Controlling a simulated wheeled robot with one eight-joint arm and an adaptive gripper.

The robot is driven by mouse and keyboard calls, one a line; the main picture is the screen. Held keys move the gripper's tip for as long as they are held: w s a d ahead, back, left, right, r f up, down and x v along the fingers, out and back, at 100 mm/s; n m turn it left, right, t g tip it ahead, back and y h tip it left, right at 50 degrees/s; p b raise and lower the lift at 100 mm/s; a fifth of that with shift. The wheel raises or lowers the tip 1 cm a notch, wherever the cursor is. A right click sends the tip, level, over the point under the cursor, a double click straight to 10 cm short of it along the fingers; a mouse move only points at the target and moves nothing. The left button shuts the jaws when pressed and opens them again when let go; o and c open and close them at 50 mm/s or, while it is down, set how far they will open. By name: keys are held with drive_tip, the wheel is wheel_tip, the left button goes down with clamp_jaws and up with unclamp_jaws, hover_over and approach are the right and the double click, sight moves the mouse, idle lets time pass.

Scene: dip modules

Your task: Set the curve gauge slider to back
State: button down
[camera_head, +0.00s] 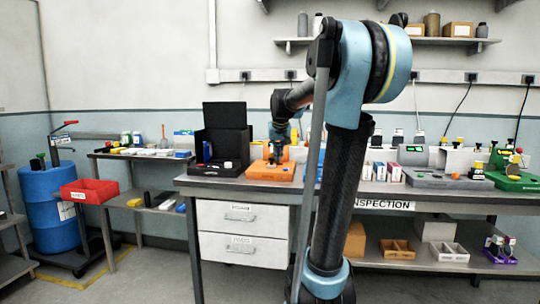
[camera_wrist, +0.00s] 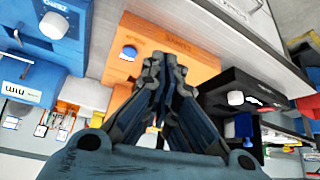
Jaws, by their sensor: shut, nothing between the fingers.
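My gripper (camera_wrist: 163,62) is shut and empty. In the wrist view its fingertips are over the orange module (camera_wrist: 190,60), which has a blue round knob (camera_wrist: 129,53) near one side and a label too blurred to read for sure. In the head view my gripper (camera_head: 279,158) is just above the orange module (camera_head: 262,174) on the bench; whether it touches cannot be told. The fingers hide part of the orange module's top. I cannot tell for certain which module is the curve gauge; no slider shows clearly.
In the wrist view a blue module with a white knob (camera_wrist: 54,25) is at upper left, another blue module (camera_wrist: 25,90) below it. A black module with a white knob (camera_wrist: 236,98) is at right. In the head view a black open case (camera_head: 225,120) stands left of the orange module.

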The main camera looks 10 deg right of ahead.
drive_tip(key=t, duration=0.1)
approach(271, 151)
drive_tip(key=s, duration=0.4)
drive_tip(key=shift+w+a+r, duration=0.15)
drive_tip(key=shift+a+r, duration=0.15)
drive_tip(key=shift+a, duration=0.1)
drive_tip(key=shift+w+f, duration=0.1)
drive_tip(key=x, duration=0.9)
drive_tip(key=shift+w+f, duration=0.25)
drive_tip(key=shift+w, duration=0.05)
drive_tip(key=shift+s+a, duration=0.25)
drive_tip(key=shift+s, duration=0.55)
drive_tip(key=shift+s+a, duration=0.25)
drive_tip(key=shift+s, duration=0.6)
drive_tip(key=shift+s+a, duration=0.25)
drive_tip(key=shift+s, duration=0.55)
